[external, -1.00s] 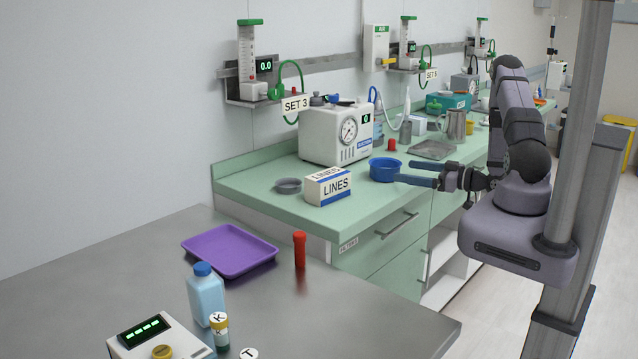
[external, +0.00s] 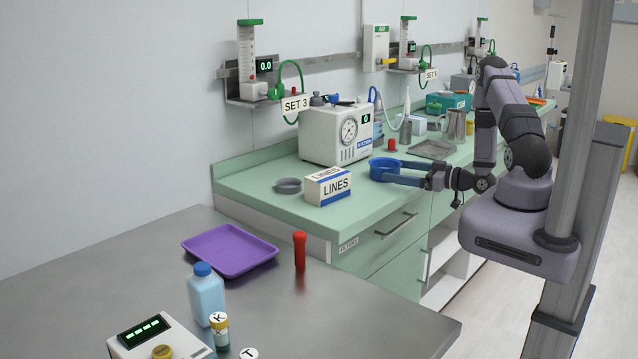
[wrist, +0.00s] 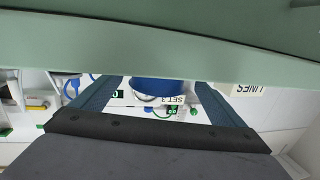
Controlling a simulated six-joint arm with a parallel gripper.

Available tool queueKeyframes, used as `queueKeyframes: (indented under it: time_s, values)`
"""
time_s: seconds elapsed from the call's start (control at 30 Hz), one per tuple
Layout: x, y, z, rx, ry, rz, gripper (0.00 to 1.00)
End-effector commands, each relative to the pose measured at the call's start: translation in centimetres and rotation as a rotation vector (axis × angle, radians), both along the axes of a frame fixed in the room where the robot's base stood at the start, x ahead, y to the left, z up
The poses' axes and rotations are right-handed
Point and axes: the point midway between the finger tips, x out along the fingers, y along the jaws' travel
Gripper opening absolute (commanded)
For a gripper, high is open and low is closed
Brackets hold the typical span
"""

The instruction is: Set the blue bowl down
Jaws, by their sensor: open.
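The blue bowl (external: 382,169) appears to rest upright on the green counter (external: 290,211), near its front edge, right of the LINES box. My gripper (external: 394,172) is level with the bowl on its right side. Its two blue fingers are spread, one on each side of the bowl's near part. In the wrist view the bowl (wrist: 157,87) shows between the finger tips, its upper part in that picture cut off by the green counter edge. I cannot tell whether the fingers touch it.
The LINES box (external: 328,187) and a small grey dish (external: 288,186) stand left of the bowl. The suction unit (external: 336,134) is behind it. A metal tray (external: 433,149) lies at the back right. A steel table (external: 330,310) with a purple tray (external: 229,251) is in front.

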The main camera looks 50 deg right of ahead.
Motion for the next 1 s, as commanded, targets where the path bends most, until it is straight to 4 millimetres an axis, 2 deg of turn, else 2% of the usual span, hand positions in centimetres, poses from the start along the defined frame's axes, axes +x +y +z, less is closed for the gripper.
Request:
queueKeyframes:
  time_s: [0.1,0.23,0.57,0.7,0.77,0.83,0.87,1.0]
  values:
    - [1.6,0.2,0.2,0.0,0.001,0.004,0.93]
    - [2.7,0.4,0.1,0.001,0.001,0.003,0.93]
    - [3.2,0.4,-0.1,0.001,0.001,-0.001,0.93]
    - [3.1,0.4,-0.1,0.001,0.001,0.0,0.6]
    - [3.1,0.4,-0.1,0.001,0.001,0.0,0.48]
    - [3.1,0.4,0.0,0.001,0.0,0.0,0.48]
    - [3.1,0.4,0.0,0.001,0.0,0.0,0.44]
    - [3.1,0.4,0.0,0.0,0.0,0.0,0.44]
